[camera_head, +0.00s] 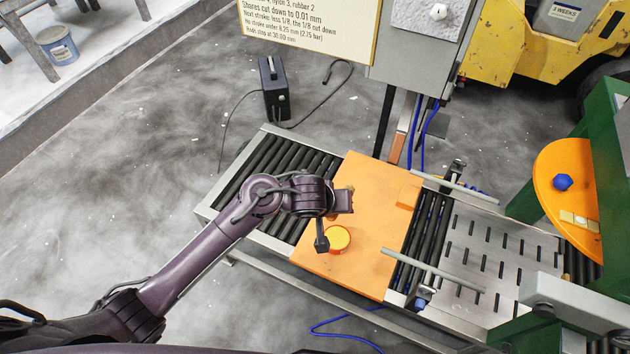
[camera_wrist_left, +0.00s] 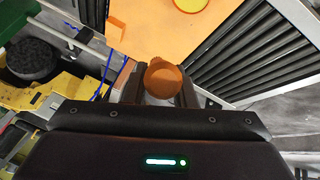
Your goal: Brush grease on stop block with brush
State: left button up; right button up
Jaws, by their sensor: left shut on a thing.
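My left gripper (camera_head: 338,203) is above the orange board, near its left edge. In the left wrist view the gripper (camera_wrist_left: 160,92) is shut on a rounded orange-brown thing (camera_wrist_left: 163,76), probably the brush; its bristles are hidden. A round tub with a yellow top (camera_head: 338,238), perhaps the grease, stands on the board just below the gripper in the head view; it shows at the top of the wrist view (camera_wrist_left: 190,4). A small orange block (camera_head: 409,192), perhaps the stop block, sits at the board's right edge, apart from the gripper. My right gripper is not in view.
The orange board (camera_head: 365,190) lies across a roller conveyor (camera_head: 285,160). To its right are rails (camera_head: 455,185) and a slotted metal plate (camera_head: 470,245). A green machine with an orange disc (camera_head: 565,165) stands at the right. A sign (camera_head: 305,25) and grey cabinet stand behind.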

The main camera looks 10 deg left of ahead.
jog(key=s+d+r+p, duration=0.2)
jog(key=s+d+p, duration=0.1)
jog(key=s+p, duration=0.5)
pick_arm(q)
jog(key=s+a+f+n+g+h+b, duration=0.1)
jog(key=s+a+f+n+g+b, duration=0.1)
jog(key=f+b, duration=0.5)
jog(key=s+n+g+b, duration=0.1)
jog(key=b, duration=0.2)
jog(key=shift+s+f, duration=0.2)
jog(key=shift+s, duration=0.15)
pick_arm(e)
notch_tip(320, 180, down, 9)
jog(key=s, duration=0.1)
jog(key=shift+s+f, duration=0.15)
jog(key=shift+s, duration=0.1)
pick_arm(q)
jog(key=shift+f, duration=0.4)
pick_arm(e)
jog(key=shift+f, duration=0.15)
pick_arm(q)
jog(key=shift+s+f+p, duration=0.1)
jog(key=shift+p, duration=0.2)
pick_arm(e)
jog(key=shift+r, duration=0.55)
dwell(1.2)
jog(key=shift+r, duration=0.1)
